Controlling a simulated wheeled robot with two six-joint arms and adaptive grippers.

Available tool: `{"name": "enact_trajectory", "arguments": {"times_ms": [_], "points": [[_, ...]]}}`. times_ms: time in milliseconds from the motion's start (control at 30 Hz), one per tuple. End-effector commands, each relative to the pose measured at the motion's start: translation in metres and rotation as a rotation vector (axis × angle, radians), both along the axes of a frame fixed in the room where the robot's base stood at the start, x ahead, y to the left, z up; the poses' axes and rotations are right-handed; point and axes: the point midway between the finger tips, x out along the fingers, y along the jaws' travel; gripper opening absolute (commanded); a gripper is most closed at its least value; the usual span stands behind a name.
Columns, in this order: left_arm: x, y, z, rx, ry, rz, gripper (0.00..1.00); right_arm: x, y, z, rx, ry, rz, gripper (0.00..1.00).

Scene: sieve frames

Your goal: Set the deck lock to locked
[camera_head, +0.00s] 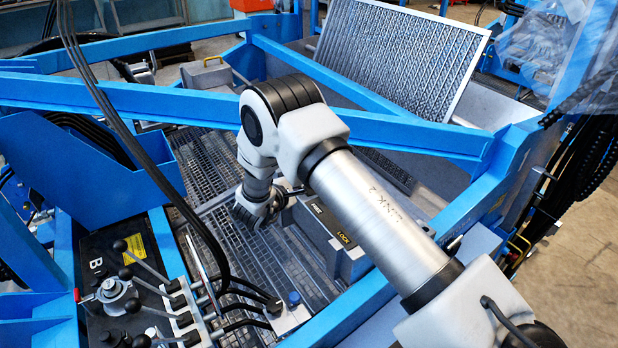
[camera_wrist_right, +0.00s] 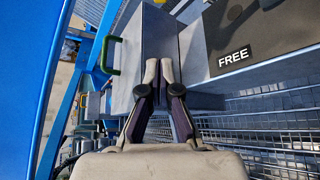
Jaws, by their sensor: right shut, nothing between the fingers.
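The deck lock is a grey box (camera_head: 345,262) on the deck in the middle of the head view. Its top has a dark plate with yellow LOCK lettering (camera_head: 345,238) and a second dark plate behind. In the right wrist view a dark plate reads FREE (camera_wrist_right: 235,58). My right gripper (camera_wrist_right: 160,68) is shut and empty, its fingertips at a grey block (camera_wrist_right: 142,45) left of the FREE plate. I cannot tell whether they touch it. In the head view my right wrist hides most of the fingers beside the box. My left gripper is out of view.
Blue beams (camera_head: 420,138) cross the frame around the deck. Mesh grating (camera_head: 290,265) lies under the lock. A tilted screen panel (camera_head: 400,55) stands behind. Black-knobbed levers (camera_head: 150,268) and dark hoses (camera_head: 180,195) are at left. A green handle (camera_wrist_right: 108,55) shows in the wrist view.

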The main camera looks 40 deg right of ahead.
Motion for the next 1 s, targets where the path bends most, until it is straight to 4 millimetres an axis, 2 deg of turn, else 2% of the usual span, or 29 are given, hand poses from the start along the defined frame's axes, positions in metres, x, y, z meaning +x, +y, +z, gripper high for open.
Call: {"name": "enact_trajectory", "arguments": {"times_ms": [400,500,633,1000], "points": [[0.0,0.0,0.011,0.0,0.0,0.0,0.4,0.031,-0.078,-0.027,-0.001,-0.002,-0.003,0.0],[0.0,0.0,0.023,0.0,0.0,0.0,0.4,0.015,-0.079,-0.012,0.0,0.002,0.0,0.0],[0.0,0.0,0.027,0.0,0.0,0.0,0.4,0.002,-0.082,-0.006,0.0,0.001,-0.001,0.0],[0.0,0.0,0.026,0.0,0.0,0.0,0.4,-0.002,-0.082,-0.006,0.0,-0.001,0.0,0.0]]}}
